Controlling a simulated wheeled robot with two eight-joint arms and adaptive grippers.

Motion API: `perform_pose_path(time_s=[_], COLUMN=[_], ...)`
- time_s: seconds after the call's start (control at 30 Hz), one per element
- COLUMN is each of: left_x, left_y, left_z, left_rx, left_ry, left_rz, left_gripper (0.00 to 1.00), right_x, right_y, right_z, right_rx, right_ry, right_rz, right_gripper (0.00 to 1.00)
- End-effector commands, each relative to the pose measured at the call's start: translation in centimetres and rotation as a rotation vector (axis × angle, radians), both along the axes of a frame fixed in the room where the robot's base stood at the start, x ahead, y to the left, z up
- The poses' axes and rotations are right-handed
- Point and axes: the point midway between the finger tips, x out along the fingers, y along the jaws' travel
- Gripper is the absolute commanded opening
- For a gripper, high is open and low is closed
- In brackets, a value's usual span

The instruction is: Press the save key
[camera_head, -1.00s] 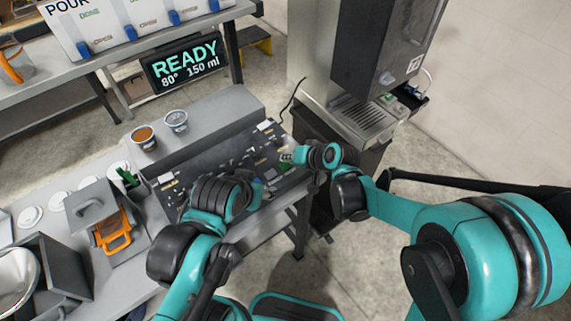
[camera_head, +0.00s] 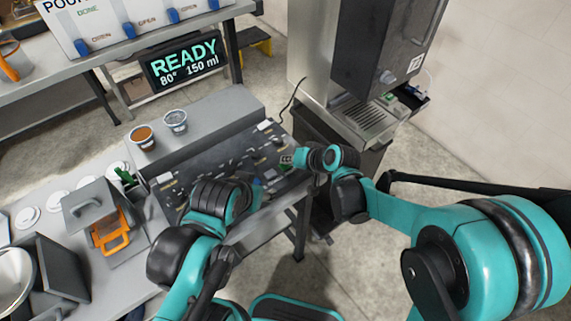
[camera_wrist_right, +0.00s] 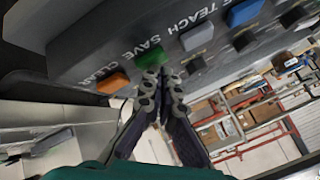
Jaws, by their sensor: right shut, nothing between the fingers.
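The save key is a green key (camera_wrist_right: 149,58) beside the word SAVE on the dark control panel in the right wrist view. My right gripper (camera_wrist_right: 158,73) is shut and empty. Its fingertips are right at the near edge of the green key; I cannot tell whether they touch it. In the head view the right gripper (camera_head: 288,160) is at the right end of the dark control panel (camera_head: 222,150), small and partly hidden. My left gripper (camera_head: 258,192) is low over the panel's front edge, mostly hidden behind its own wrist, so its fingers do not show clearly.
An orange key (camera_wrist_right: 113,82) beside CLEAR and a grey key (camera_wrist_right: 197,37) beside TEACH flank the green key; a blue key (camera_wrist_right: 243,12) is further along. A lit display (camera_head: 184,62) reads READY, 80°, 150 ml.

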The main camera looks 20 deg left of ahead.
Motion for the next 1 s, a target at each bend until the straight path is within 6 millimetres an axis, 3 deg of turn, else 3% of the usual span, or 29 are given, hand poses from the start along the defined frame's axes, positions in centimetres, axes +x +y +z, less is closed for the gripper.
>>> perform_pose_path(time_s=[0.57,1.0], left_x=[0.0,0.0], left_y=[0.0,0.0], left_z=[-0.3,1.0], left_rx=[0.0,0.0], left_ry=[0.0,0.0], left_rz=[0.0,0.0], left_gripper=[0.51,0.51], right_x=[0.0,0.0], right_y=[0.0,0.0], right_z=[-0.4,1.5], right_rx=[0.0,0.0], right_ry=[0.001,0.0], right_rz=[0.001,0.0], right_gripper=[0.0,0.0])
